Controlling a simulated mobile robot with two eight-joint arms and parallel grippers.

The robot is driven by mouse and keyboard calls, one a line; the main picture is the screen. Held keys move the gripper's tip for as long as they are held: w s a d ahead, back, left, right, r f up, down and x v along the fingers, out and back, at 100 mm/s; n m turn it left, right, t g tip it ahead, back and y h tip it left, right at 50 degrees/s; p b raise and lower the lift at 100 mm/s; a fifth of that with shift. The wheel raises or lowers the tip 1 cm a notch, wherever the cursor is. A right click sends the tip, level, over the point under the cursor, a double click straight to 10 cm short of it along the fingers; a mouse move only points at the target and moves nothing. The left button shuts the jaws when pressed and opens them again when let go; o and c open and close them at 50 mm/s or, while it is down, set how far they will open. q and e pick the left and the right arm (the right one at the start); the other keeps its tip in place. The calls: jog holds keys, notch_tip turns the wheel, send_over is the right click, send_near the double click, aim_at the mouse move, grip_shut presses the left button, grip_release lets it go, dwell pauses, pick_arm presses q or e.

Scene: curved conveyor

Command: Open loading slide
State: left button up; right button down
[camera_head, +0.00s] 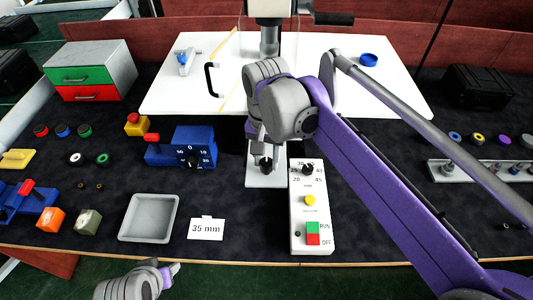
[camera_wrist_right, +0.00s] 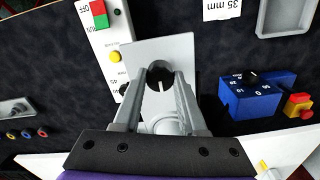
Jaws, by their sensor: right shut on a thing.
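The loading slide appears as a pale grey plate (camera_head: 266,180) sticking out toward me from under the white machine table. A round black knob (camera_wrist_right: 160,76) stands on this plate (camera_wrist_right: 140,52). My right gripper (camera_wrist_right: 160,80) points down at the plate, with its two fingers closed on either side of the knob.
A control box (camera_head: 311,215) with dial and buttons stands close right of the plate. A blue dial block (camera_head: 194,148) is to the left. A grey tray (camera_head: 149,218) and a "35 mm" card (camera_head: 206,229) lie nearer. The white table (camera_head: 180,95) spreads behind.

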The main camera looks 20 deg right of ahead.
jog(key=shift+c, duration=2.3)
grip_release()
jog(key=shift+w, duration=0.1)
notch_tip(320, 180, up, 11)
jog(key=p, duration=0.1)
jog(key=shift+f, duration=0.15)
